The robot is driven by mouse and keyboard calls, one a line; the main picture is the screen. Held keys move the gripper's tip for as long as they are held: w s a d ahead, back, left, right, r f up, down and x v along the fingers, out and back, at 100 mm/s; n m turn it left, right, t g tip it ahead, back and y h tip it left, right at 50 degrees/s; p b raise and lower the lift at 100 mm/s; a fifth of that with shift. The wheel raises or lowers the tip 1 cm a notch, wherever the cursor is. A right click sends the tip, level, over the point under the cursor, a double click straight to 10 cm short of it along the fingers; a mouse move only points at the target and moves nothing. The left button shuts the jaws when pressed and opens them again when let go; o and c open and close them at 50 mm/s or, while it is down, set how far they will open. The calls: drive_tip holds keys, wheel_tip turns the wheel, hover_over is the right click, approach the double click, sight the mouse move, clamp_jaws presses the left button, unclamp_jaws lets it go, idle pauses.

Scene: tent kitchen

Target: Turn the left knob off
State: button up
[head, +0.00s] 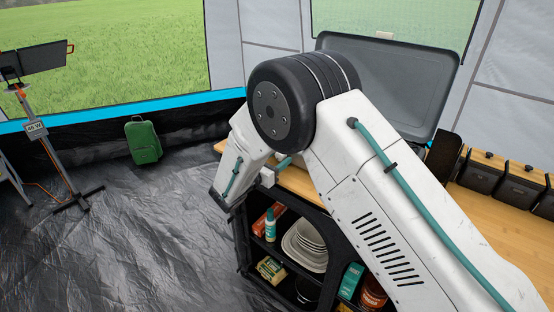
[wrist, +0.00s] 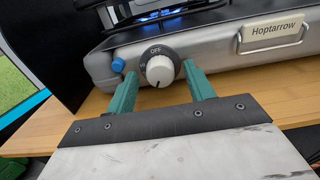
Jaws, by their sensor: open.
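The left knob (wrist: 159,70) shows in the wrist view as a round white knob on a dark dial at the front of the silver stove (wrist: 210,45). "OFF" is printed at the top of the dial, and a dark mark on the knob appears to point downward. Blue flames (wrist: 155,15) burn behind it. My gripper (wrist: 161,80) is open, with one teal finger on each side of the knob. I cannot tell whether either finger touches it. In the head view my arm hides the stove body and the knob; the raised grey lid (head: 390,75) shows.
The stove stands on a wooden counter (wrist: 65,124). Below the counter are shelves with dishes (head: 303,245). Dark boxes (head: 520,184) stand at the right.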

drive_tip(key=shift+w+d, duration=0.1)
drive_tip(key=shift+w, duration=0.05)
drive_tip(key=c, duration=1)
drive_tip(key=shift+o, duration=0.2)
